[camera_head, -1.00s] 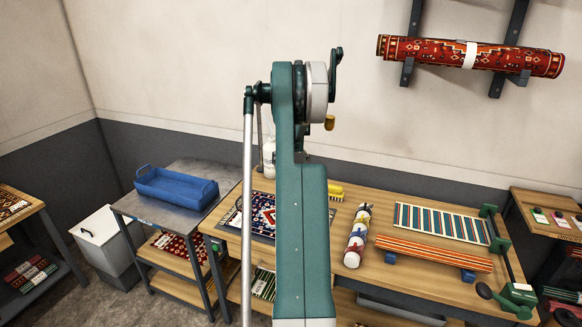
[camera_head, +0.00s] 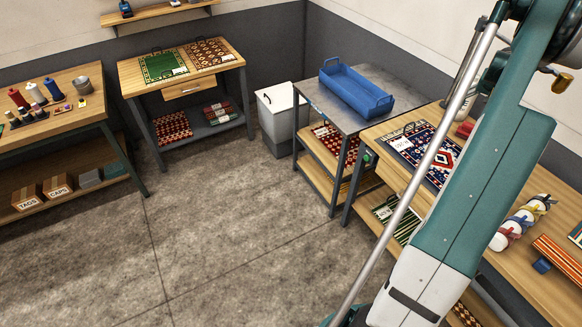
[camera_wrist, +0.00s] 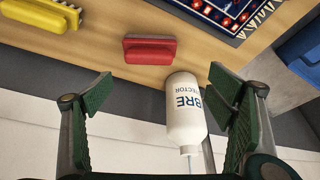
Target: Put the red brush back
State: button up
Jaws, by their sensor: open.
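The red brush (camera_wrist: 150,50) lies on the wooden bench top in the wrist view, ahead of my gripper (camera_wrist: 161,88) and between the lines of its fingers. A small red part of it shows in the head view (camera_head: 464,130), beside the patterned rug and partly behind my arm. My gripper is open and empty, with its two green fingers wide apart and not touching the brush. In the head view my gripper is hidden or out of frame.
A white spray bottle (camera_wrist: 185,110) stands close by, between my fingers in the wrist view. A yellow brush (camera_wrist: 40,14) lies left of the red one. A patterned rug (camera_wrist: 222,12) lies beyond. A blue tray (camera_head: 352,92) sits on the grey table.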

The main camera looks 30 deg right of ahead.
jog(key=w+a+r+n+t, duration=0.1)
jog(key=w+a+r, duration=0.5)
jog(key=a, duration=0.7)
jog(key=w+a+r+n, duration=0.2)
jog(key=w+a+r, duration=0.45)
jog(key=a, duration=0.55)
jog(key=w+a+r+n+t, duration=0.1)
jog(key=w+a+r, duration=0.45)
jog(key=a, duration=0.75)
jog(key=w+a+r+n, duration=0.2)
jog(key=a+r, duration=0.1)
jog(key=a, duration=1.3)
jog(key=s+a+r+n+t+y, duration=0.15)
jog(key=s+a, duration=0.25)
jog(key=a, duration=0.9)
jog(key=s+a+n+t+y, duration=0.15)
jog(key=s+a, duration=0.25)
jog(key=a, duration=0.9)
jog(key=s+a+f+n, duration=0.2)
jog(key=s+a+f, duration=0.1)
jog(key=s+a, duration=0.4)
jog(key=s+a+f+n+y, duration=0.1)
jog(key=s+a+f+n, duration=0.1)
jog(key=s+a, duration=0.5)
jog(key=a+f, duration=0.1)
jog(key=a, duration=0.3)
jog(key=shift+s+a+f, duration=0.15)
jog(key=shift+a+f, duration=0.05)
jog(key=shift+f, duration=0.2)
jog(key=shift+f, duration=0.1)
